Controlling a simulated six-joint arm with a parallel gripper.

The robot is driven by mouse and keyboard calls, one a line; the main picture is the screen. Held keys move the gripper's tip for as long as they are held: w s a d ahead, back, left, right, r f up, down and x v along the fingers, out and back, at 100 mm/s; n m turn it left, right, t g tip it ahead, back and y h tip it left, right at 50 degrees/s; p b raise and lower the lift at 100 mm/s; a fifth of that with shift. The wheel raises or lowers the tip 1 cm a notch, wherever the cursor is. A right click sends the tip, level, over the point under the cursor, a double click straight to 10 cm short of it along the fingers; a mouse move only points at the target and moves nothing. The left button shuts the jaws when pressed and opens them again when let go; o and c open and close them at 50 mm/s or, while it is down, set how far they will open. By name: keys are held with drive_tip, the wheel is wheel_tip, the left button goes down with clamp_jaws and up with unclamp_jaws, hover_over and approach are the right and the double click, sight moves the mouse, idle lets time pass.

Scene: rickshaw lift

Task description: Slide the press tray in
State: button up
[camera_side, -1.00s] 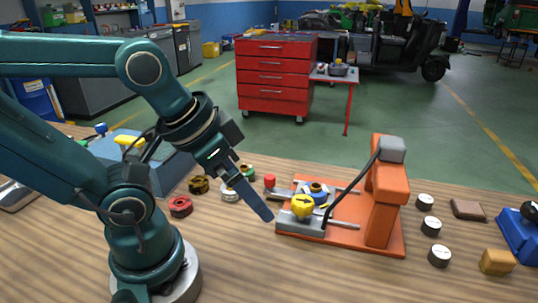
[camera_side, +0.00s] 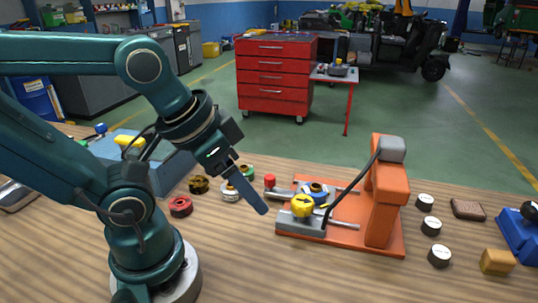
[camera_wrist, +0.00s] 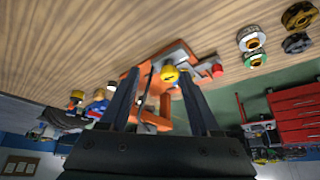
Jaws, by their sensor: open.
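The press (camera_side: 388,195) is orange with a grey head and stands on an orange base plate on the bench. Its grey tray (camera_side: 299,224) sits at the left end of the rails, out from under the press head. A yellow knob or part (camera_side: 302,205) and a blue-and-orange part (camera_side: 316,191) sit at the tray. My gripper (camera_side: 264,210) is just left of the tray, apart from it, pointing down and right. In the wrist view my gripper (camera_wrist: 158,80) has its two fingers spread with nothing held, and the yellow part (camera_wrist: 169,74) shows between them.
A red button (camera_side: 270,181) stands at the base plate's left back corner. Several ring parts (camera_side: 181,206) lie left of my gripper. White-topped round pieces (camera_side: 431,226), a brown block (camera_side: 467,209) and a tan block (camera_side: 497,262) lie to the right. The bench front is clear.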

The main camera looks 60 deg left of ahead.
drive_tip(key=w+a+r, duration=0.1)
drive_tip(key=w+r, duration=0.2)
drive_tip(key=w, duration=0.1)
drive_tip(key=n+g, duration=0.6)
hover_over(270, 177)
wheel_tip(270, 177, down, 9)
drive_tip(key=shift+f, duration=0.15)
drive_tip(key=shift+a+f, duration=0.15)
drive_tip(key=shift+f, duration=2.4)
clamp_jaws()
drive_tip(key=shift+r, duration=0.1)
